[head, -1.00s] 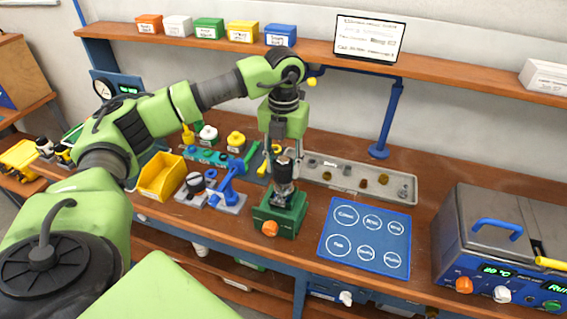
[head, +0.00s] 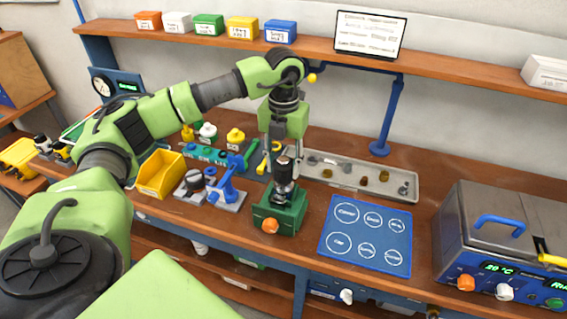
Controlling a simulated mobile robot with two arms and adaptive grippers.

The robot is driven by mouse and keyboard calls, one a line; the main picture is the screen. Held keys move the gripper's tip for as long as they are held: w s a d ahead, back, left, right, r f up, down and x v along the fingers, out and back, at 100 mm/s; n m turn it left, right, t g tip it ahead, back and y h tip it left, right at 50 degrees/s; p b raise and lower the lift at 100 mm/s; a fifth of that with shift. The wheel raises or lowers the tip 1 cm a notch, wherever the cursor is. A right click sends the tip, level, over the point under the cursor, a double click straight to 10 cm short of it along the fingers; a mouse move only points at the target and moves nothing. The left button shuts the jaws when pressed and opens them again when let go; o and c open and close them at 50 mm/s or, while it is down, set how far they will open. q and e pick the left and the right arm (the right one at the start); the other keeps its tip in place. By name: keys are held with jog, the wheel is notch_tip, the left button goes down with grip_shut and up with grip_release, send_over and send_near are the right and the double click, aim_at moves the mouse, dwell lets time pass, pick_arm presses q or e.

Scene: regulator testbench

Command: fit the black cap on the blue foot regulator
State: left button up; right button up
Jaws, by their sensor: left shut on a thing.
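My left gripper (head: 281,166) points straight down over the green fixture (head: 279,214) with the orange knob. It is shut on a small dark cap-like part (head: 284,163). This part is at the top of a dark and silver regulator body (head: 285,186) standing upright in the fixture. I cannot tell whether the part is seated on the body or just touching it. The foot of this body is hidden in the fixture, so no blue foot shows there. My right gripper is not in view.
Left of the fixture stand a blue hand press (head: 227,184) and a yellow bin (head: 161,174). A grey tray (head: 335,181) with small parts lies behind. A blue mat (head: 366,237) with white circles and a metal bath (head: 500,235) are to the right.

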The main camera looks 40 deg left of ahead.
pick_arm(q)
jog(key=shift+f+b, duration=0.85)
jog(key=shift+f, duration=0.3)
dwell(0.9)
dwell(0.3)
jog(key=o, duration=1.7)
jog(key=shift+r+p, duration=2.7)
jog(key=shift+r, duration=1.35)
jog(key=shift+s+f, duration=0.1)
